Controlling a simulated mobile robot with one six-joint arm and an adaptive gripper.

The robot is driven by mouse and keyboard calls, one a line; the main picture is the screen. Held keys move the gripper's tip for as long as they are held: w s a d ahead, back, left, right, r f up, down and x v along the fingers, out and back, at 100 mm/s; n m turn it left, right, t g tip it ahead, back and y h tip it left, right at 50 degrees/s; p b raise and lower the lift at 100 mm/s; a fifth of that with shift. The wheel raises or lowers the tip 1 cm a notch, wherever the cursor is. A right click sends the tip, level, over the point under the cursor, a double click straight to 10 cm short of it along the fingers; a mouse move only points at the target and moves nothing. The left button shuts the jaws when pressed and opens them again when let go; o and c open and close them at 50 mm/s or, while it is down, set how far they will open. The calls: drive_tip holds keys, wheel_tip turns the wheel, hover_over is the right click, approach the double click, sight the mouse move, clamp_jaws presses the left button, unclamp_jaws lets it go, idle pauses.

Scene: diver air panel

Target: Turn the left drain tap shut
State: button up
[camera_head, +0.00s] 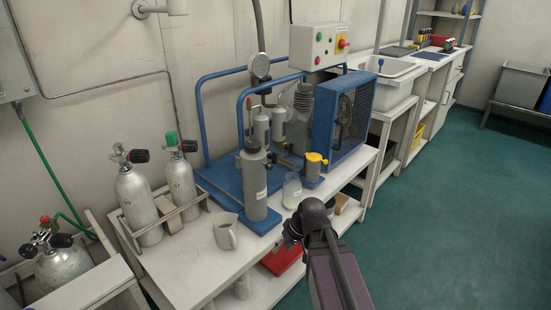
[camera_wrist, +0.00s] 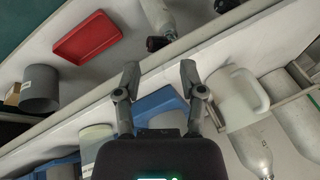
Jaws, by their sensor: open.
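The left drain tap cannot be made out in either view. In the head view, the blue-framed compressor (camera_head: 225,180) stands on the white bench, with a tall grey cylinder (camera_head: 254,185) at its front left and two smaller grey cylinders (camera_head: 270,127) behind. A yellow-topped unit (camera_head: 314,165) stands to the right. My gripper (camera_wrist: 160,75) is open and empty in the wrist view, fingers spread over the bench edge, near part of the blue base (camera_wrist: 160,103). In the head view my arm hides much of the gripper.
A jug (camera_head: 225,232) stands on the bench front, also in the wrist view (camera_wrist: 237,98). A glass beaker (camera_head: 292,190) is beside the grey cylinder. Silver tanks (camera_head: 139,205) stand in a rack at left. A red tray (camera_wrist: 88,38) lies below the bench top. Green floor (camera_head: 430,210) is clear at right.

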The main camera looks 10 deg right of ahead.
drive_tip(key=w+d+r+n+t+y, duration=0.2)
drive_tip(key=w+r+t+y, duration=0.3)
drive_tip(key=w+r, duration=0.3)
drive_tip(key=t+y, duration=0.1)
drive_tip(key=t, duration=0.6)
approach(277, 158)
drive_tip(key=v, duration=0.3)
drive_tip(key=shift+f+n, duration=0.25)
drive_tip(key=shift+n, duration=0.05)
drive_tip(key=shift+w+a, duration=0.1)
drive_tip(key=x, duration=1.3)
drive_tip(key=shift+w+a+r, duration=0.15)
drive_tip(key=shift+r, duration=0.1)
clamp_jaws()
drive_tip(key=shift+a, duration=0.2)
drive_tip(key=shift+d, duration=0.15)
